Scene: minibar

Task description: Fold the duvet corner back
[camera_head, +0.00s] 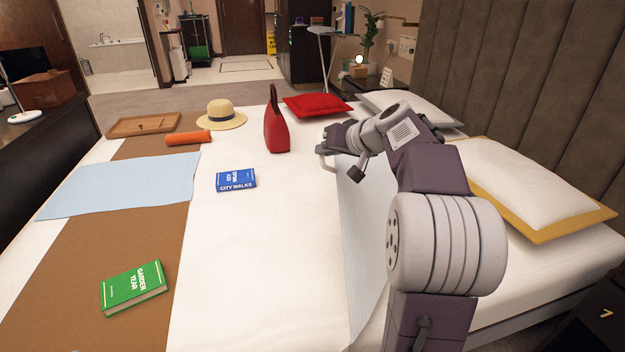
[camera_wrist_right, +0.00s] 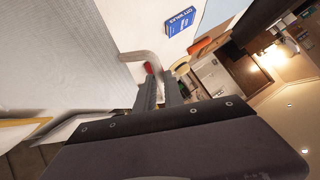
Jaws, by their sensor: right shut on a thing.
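The white duvet (camera_head: 260,245) covers the bed. A pale grey-blue strip (camera_head: 362,215) runs along its right side, beside the pillows. My right gripper (camera_head: 326,158) is at the far end of this strip, shut on the duvet, with my arm reaching over from the lower right. The pinched fabric is mostly hidden by the gripper. In the right wrist view the bent fingers (camera_wrist_right: 155,68) are at the edge of the white duvet (camera_wrist_right: 138,25), and the grey-blue ribbed fabric (camera_wrist_right: 60,60) fills the left. My left gripper is not in view.
A red handbag (camera_head: 277,135) stands just left of my gripper. A red cushion (camera_head: 316,105) lies behind it, and pillows (camera_head: 530,185) lie at right by the headboard. A blue book (camera_head: 236,180), green book (camera_head: 134,287), hat (camera_head: 221,115), orange roll (camera_head: 188,138) and wooden tray (camera_head: 143,125) lie further left.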

